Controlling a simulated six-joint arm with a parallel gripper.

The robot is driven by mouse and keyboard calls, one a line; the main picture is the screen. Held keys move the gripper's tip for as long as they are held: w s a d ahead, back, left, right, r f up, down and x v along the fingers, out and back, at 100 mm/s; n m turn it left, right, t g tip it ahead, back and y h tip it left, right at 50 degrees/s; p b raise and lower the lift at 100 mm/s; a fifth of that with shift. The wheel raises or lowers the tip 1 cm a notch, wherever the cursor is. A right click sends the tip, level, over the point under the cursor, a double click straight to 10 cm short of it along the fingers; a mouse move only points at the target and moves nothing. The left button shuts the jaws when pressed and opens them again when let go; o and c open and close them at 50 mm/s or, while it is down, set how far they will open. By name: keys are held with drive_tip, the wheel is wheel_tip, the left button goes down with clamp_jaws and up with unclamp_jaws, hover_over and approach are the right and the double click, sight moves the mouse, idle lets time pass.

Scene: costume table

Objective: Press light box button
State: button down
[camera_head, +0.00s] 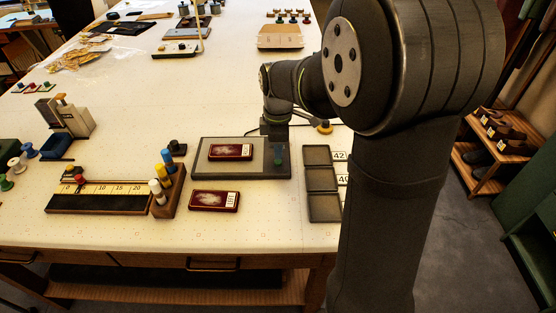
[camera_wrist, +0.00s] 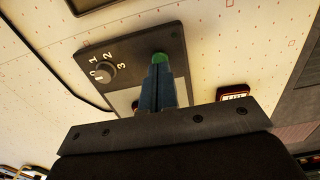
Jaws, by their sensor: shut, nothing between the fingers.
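The light box (camera_head: 222,171) is a flat grey panel near the front of the table. In the wrist view its dark control strip (camera_wrist: 130,55) carries a round dial (camera_wrist: 103,73) marked with numbers and a green button (camera_wrist: 159,57). My gripper (camera_head: 278,162) points down over the right part of the light box. In the wrist view its bluish fingers (camera_wrist: 157,72) are shut together and empty, with their tips at the green button, partly covering it. I cannot tell whether they touch or press it.
A red case (camera_head: 231,152) lies on the light box, and another red case (camera_head: 214,200) lies in front of it. Dark trays (camera_head: 323,181) stand to the right.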

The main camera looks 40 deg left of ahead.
drive_tip(key=shift+f, duration=0.95)
drive_tip(key=shift+r, duration=3.45)
drive_tip(key=shift+f, duration=3.25)
wheel_tip(320, 180, up, 18)
drive_tip(key=f, duration=0.1)
hover_over(278, 161)
wheel_tip(278, 161, down, 9)
